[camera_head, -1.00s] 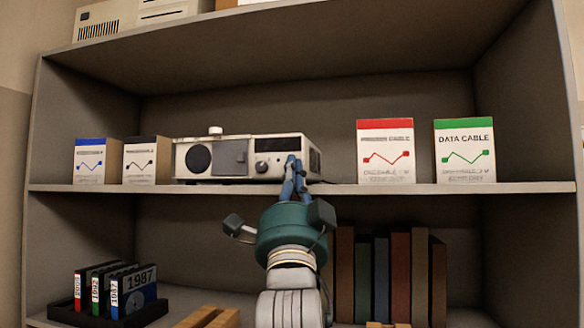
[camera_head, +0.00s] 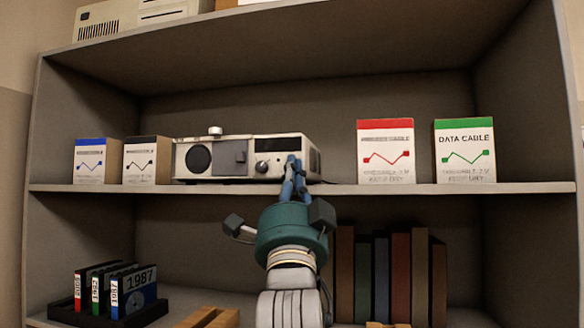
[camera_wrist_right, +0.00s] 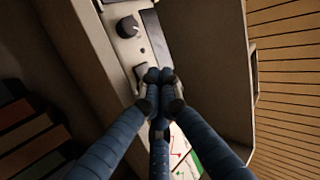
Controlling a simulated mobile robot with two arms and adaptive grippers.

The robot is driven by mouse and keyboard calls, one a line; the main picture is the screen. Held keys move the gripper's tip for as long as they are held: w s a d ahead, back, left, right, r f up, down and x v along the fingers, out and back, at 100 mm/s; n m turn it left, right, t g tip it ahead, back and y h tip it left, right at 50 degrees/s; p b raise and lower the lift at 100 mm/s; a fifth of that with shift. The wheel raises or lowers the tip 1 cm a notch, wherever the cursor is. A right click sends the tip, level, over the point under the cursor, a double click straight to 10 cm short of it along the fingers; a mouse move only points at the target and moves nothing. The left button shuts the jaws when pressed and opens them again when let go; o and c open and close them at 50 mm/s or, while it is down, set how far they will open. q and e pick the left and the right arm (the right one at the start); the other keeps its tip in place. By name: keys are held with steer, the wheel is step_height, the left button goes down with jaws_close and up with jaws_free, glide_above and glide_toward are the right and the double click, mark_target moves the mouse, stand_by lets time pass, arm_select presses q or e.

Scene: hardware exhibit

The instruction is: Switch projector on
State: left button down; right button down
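The projector (camera_head: 235,157) is a beige box on the middle shelf, with a round dark lens at its left front and a small knob on its right front panel. My right gripper (camera_head: 293,162) is in front of the projector's right front. Its blue fingers are drawn together, and in the right wrist view the fingertips (camera_wrist_right: 159,76) meet beside the switch. I cannot tell whether they touch it. Nothing shows between them. My left gripper is not in view.
Blue and black boxes (camera_head: 90,160) stand left of the projector. A red-topped box (camera_head: 386,152) and a green-topped data cable box (camera_head: 464,151) stand to its right.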

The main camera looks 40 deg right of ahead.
steer(key=shift+w+d, duration=0.1)
steer(key=shift+w+d, duration=0.2)
steer(key=shift+d, duration=0.05)
steer(key=shift+w, duration=0.1)
stand_by(0.5)
steer(key=shift+s+a+b, duration=0.3)
steer(key=shift+s+a, duration=0.1)
steer(key=shift+s, duration=0.1)
steer(key=s+a, duration=0.3)
steer(key=a, duration=0.1)
steer(key=shift+s+a+b, duration=0.3)
steer(key=shift+s+b, duration=0.05)
stand_by(0.7)
